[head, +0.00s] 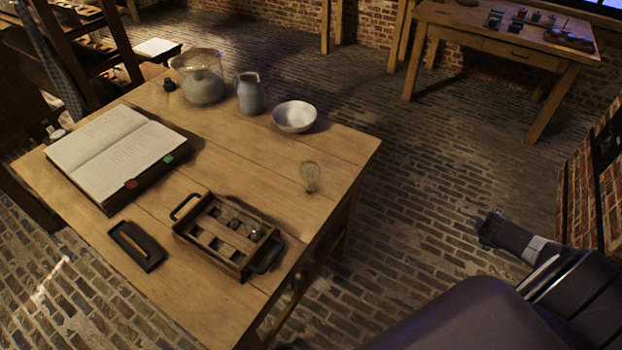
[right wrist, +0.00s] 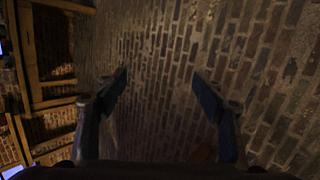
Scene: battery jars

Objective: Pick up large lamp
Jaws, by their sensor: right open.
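A large clear glass lamp (head: 310,175), shaped like a bulb, is on the wooden table (head: 345,150) near its right edge. My right arm comes in from the lower right in the head view, and its gripper (head: 490,229) is over the brick floor, to the right of the table and apart from the lamp. In the right wrist view the gripper (right wrist: 161,78) is open and empty, with only brick floor between its fingers. The lamp does not show in that view. My left gripper is not in view.
A wooden tray with compartments (head: 184,236) and small items is left of the lamp, near a small dark tray (head: 152,262). An open book (head: 105,140), glass jar (head: 201,80), jug (head: 251,95) and white bowl (head: 294,116) stand farther left and back. Table around the lamp is clear.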

